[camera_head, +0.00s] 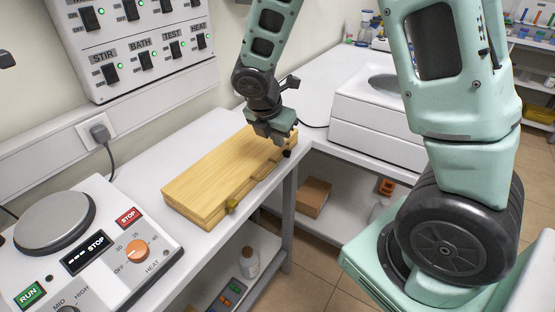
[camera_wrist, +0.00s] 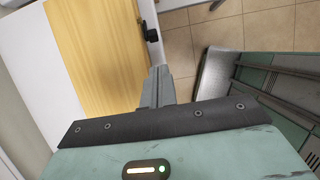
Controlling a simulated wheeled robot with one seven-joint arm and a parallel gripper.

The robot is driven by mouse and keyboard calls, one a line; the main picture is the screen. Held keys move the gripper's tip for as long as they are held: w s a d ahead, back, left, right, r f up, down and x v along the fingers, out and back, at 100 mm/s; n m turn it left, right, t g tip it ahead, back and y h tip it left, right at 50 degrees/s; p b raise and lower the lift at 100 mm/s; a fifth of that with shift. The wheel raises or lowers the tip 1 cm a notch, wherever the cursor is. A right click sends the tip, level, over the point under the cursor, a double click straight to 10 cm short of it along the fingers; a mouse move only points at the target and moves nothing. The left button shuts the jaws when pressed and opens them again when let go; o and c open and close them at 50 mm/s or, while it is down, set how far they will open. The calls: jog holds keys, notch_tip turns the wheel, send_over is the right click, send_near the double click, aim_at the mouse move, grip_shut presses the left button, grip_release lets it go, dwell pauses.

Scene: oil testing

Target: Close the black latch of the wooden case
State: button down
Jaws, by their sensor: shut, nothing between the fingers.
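The wooden case (camera_head: 215,172) lies shut-looking and flat on the white bench in the head view, its front edge along the bench's edge. It also shows in the wrist view (camera_wrist: 95,50). The small black latch (camera_head: 287,153) is on its front side near the right end; in the wrist view the black latch (camera_wrist: 151,35) sticks out from the case's edge. I cannot tell the latch's exact position. My gripper (camera_head: 282,142) is over the case's right end, close to the latch. In the wrist view its fingers (camera_wrist: 157,72) are together and empty, just short of the latch.
A brass-coloured latch (camera_head: 232,205) is on the case's front near its left end. A hotplate (camera_head: 95,245) stands at the left. A white device (camera_head: 375,115) stands on the bench at the right. A shelf with a cardboard box (camera_head: 313,197) is below. Floor is open beyond the bench edge.

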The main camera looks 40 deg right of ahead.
aim_at(287, 166)
jog(key=shift+f, duration=0.1)
jog(key=b+x, duration=0.1)
jog(key=x, duration=0.9)
jog(key=shift+r+p, duration=0.25)
jog(key=shift+p, duration=0.35)
jog(key=shift+r+p, duration=0.15)
jog(key=shift+p, duration=0.7)
jog(key=shift+y, duration=0.3)
